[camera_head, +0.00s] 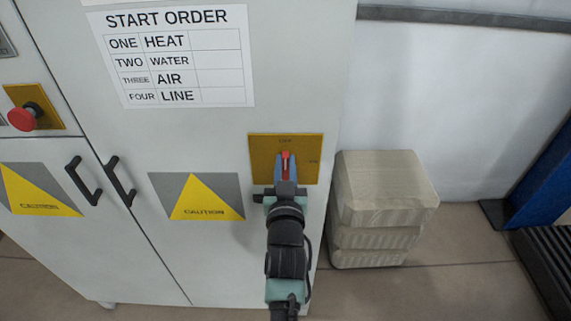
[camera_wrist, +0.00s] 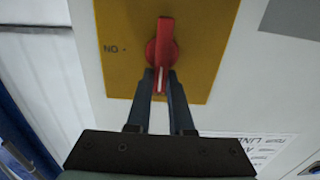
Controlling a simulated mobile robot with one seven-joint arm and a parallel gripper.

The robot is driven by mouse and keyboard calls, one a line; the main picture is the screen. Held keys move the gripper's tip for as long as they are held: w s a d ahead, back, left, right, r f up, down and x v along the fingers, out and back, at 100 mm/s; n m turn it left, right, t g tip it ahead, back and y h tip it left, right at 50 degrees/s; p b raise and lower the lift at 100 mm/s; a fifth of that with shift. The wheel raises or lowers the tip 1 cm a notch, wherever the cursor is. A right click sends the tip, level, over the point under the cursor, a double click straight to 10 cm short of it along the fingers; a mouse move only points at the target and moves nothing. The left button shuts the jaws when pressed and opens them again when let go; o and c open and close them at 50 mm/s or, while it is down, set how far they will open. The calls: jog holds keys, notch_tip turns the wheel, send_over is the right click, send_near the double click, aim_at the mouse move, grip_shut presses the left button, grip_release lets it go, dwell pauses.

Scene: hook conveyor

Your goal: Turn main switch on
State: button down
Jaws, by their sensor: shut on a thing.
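The main switch is a red rotary handle (camera_head: 286,155) on a yellow plate (camera_head: 259,146) on the cabinet front. OFF is printed above the handle and ON at its right. In the wrist view the red handle (camera_wrist: 160,46) is upright, with its white mark at the lower end, and the plate (camera_wrist: 206,62) shows the ON label upside down at the left. The mark points away from ON, on the OFF side in the head view. My gripper (camera_wrist: 160,80) is shut on the handle's marked end, one finger on each side. My gripper (camera_head: 286,166) partly hides the handle in the head view.
A start order sheet (camera_head: 174,57) and a caution sign (camera_head: 197,197) are on the cabinet. Black door handles (camera_head: 120,181) and a red emergency button (camera_head: 22,118) are at the left. Stacked pale blocks (camera_head: 383,200) stand on the floor at the right.

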dwell(0.4)
jog(key=m, duration=0.4)
jog(key=d+f+m+b, duration=0.1)
jog(key=m, duration=0.4)
jog(key=d+m+b, duration=0.1)
jog(key=m, duration=0.3)
jog(key=shift+d+f+m, duration=0.15)
jog(key=shift+f+m, duration=0.15)
jog(key=shift+d+f+m, duration=0.1)
jog(key=shift+f+m, duration=0.15)
jog(key=shift+m, duration=0.85)
jog(key=shift+f+m, duration=0.2)
jog(key=shift+m, duration=0.9)
jog(key=c, duration=0.8)
grip_release()
